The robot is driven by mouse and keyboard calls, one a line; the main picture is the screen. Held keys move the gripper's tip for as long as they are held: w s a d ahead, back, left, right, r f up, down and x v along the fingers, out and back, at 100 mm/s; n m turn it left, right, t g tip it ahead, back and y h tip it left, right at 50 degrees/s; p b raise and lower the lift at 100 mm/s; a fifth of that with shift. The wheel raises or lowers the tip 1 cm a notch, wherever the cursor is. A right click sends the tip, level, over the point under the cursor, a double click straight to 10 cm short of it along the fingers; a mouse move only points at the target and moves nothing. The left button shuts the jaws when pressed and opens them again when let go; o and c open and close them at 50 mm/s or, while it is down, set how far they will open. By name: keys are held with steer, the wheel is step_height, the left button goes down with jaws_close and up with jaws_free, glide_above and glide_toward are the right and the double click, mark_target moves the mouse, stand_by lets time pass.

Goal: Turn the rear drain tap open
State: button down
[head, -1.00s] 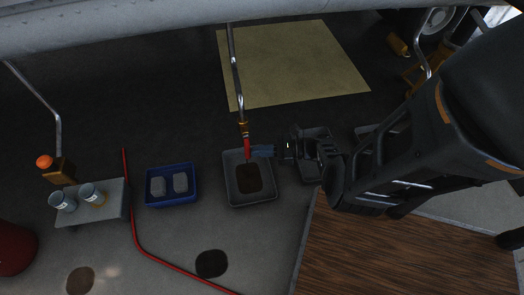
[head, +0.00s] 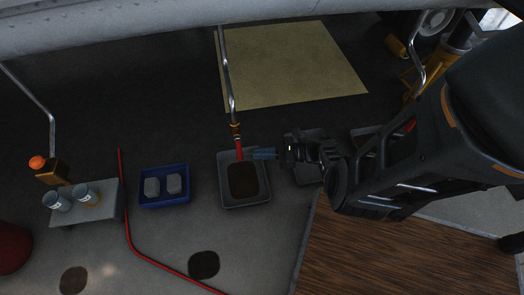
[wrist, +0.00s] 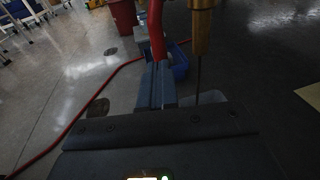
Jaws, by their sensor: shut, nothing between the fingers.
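The tap with a brass body (head: 235,130) and a red lever (head: 239,148) sits at the low end of a metal pipe, above a grey tray. The lever points down in the head view. In the wrist view the red lever (wrist: 156,30) stands left of the brass body (wrist: 202,28), and a thin dark stream (wrist: 197,80) runs down from the brass. My gripper (head: 258,154) is shut, its blue fingertips right beside the lever; the wrist view shows the fingers (wrist: 157,82) just under it. I cannot tell whether they touch.
The grey tray (head: 224,198) holds a dark pool. A blue bin (head: 165,201) with two grey blocks and a small stand (head: 102,209) with two cans are to the left. A red hose (head: 128,225) crosses the floor. Another pipe has an orange knob (head: 38,162). A wooden surface (head: 400,250) lies lower right.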

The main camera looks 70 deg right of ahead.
steer(key=f+b+v, duration=0.1)
steer(key=v, duration=0.9)
steer(key=shift+s, duration=0.45)
steer(key=shift+d, duration=0.1)
